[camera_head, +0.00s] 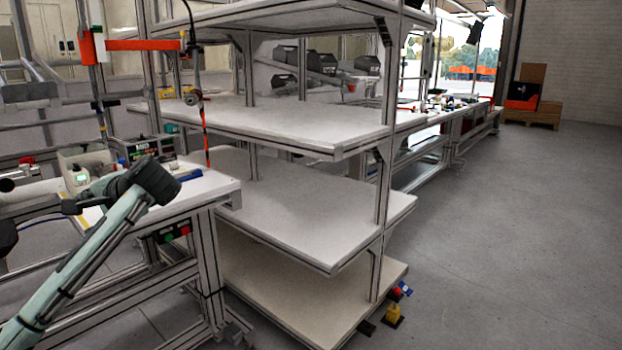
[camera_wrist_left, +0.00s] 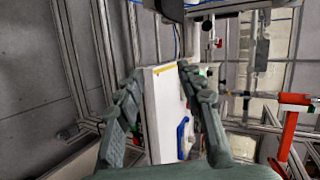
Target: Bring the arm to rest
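The white workbench top (camera_wrist_left: 160,120) shows behind and between the fingers. A blue item (camera_wrist_left: 183,138) lies on that top beside the right finger, apparently not gripped. My right gripper is in neither view. No helmet shell can be made out near the gripper.
A large rack with bare white shelves (camera_head: 300,200) stands right of the workbench (camera_head: 215,185). A red bar (camera_head: 145,44) and a hanging tool (camera_head: 195,98) are above the bench. Small boxes and fixtures (camera_head: 85,165) crowd the bench.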

